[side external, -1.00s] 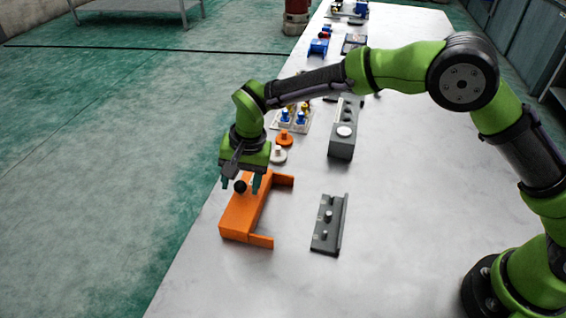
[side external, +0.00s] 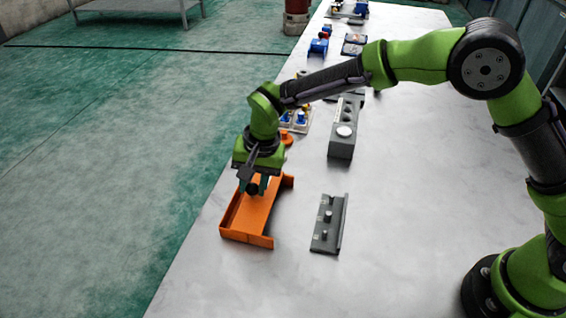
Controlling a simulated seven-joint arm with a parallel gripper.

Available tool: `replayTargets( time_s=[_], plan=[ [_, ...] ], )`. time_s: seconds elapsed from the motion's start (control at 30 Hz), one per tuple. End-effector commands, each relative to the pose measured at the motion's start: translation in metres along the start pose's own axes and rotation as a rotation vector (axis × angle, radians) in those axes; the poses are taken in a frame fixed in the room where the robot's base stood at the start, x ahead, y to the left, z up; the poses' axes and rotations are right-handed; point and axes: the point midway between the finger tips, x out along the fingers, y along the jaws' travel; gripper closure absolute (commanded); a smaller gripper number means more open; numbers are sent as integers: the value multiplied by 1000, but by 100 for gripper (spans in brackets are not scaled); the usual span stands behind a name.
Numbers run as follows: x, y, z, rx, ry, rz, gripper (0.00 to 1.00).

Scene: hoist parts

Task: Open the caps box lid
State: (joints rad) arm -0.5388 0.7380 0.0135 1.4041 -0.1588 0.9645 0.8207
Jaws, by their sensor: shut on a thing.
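The orange caps box (side external: 231,226) sits near the table's left edge. Its flat orange lid (side external: 257,213) lies shifted to the right, over the box's side arms. A trough-like opening shows along the box's left side; I cannot make out any contents. My gripper (side external: 252,187) points down over the lid and is shut on the dark round knob on top of it. My gripper hides part of the knob and the far end of the box.
A grey plate with pegs (side external: 329,224) lies to the right of the box, with a bare strip of table between. Behind are an orange disc (side external: 287,138), a white tray of small parts (side external: 301,119) and a grey block (side external: 342,146).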

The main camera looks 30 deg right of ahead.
Motion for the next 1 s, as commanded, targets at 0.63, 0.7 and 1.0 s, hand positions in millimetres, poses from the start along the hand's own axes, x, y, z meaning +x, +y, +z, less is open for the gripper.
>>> replayTargets(
  time_s=[0.63,0.7,1.0],
  plan=[
    [-7,31,6,1,1,-2,63],
    [-7,31,6,1,1,-2,53],
    [-6,32,6,1,0,-1,44]
  ],
)
